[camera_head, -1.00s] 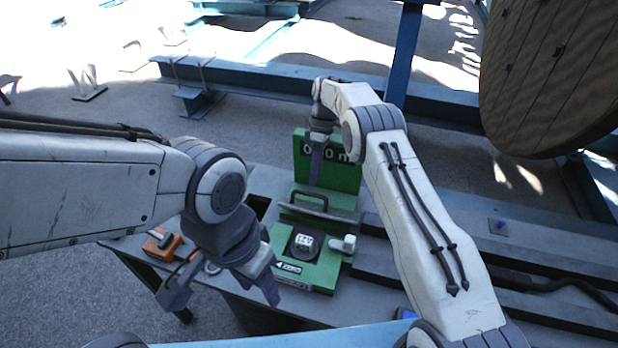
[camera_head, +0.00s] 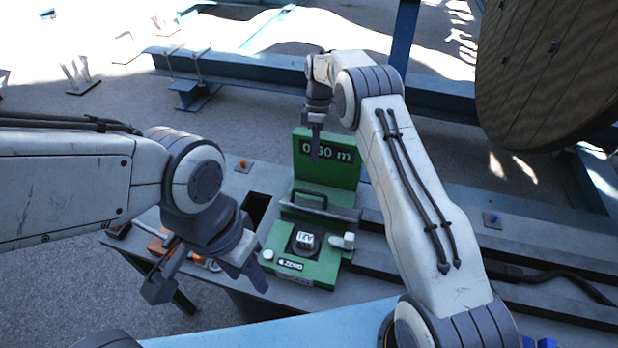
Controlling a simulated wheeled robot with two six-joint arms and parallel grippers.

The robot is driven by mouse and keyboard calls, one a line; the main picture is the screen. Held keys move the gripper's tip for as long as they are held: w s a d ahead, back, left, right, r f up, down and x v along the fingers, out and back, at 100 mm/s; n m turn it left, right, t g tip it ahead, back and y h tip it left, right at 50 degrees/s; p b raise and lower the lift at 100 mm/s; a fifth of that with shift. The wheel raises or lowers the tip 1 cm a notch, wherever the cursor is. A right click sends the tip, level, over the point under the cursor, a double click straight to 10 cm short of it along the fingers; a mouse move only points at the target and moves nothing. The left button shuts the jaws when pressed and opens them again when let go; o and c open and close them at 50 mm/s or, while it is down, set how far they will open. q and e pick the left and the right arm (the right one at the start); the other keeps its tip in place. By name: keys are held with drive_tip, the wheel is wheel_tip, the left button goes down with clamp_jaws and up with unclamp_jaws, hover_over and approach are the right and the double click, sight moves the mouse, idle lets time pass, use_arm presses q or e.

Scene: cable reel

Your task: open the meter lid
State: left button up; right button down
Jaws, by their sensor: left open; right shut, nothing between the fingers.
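The green meter (camera_head: 281,246) sits on the grey bench in the middle of the view. An upright green panel (camera_head: 338,172) with a reading ending in "60 m" rises at its back. A dark handle (camera_head: 310,196) and a grey ledge are at the panel's foot. A dark dial with a white face (camera_head: 305,240) is on the body. My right gripper (camera_head: 315,145) points down, shut and empty, in front of the panel and covering part of the reading; contact cannot be told. My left gripper (camera_head: 207,287) is open and empty, left of the meter near the bench's front edge.
A white knob (camera_head: 343,241) stands at the meter's right side. Orange items (camera_head: 158,243) lie on the bench behind my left gripper. A dark rectangular opening (camera_head: 255,208) is left of the meter. A large wooden reel (camera_head: 545,75) is at upper right, with rails below it.

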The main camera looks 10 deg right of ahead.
drive_tip(key=s+a+n+t+h+b, duration=0.15)
drive_tip(key=s+a+n+t, duration=0.45)
drive_tip(key=s+n, duration=0.85)
drive_tip(key=n+p, duration=0.1)
drive_tip(key=n, duration=0.1)
hover_over(307, 206)
drive_tip(key=shift+h, duration=0.45)
drive_tip(key=f, duration=0.8)
drive_tip(key=shift+s+a+f, duration=0.2)
drive_tip(key=shift+s+f, duration=0.15)
drive_tip(key=shift+s, duration=0.05)
drive_tip(key=shift+w+d+f+p, duration=0.2)
drive_tip(key=shift+w+d+p, duration=0.1)
drive_tip(key=shift+w, duration=0.2)
drive_tip(key=shift+a, duration=0.1)
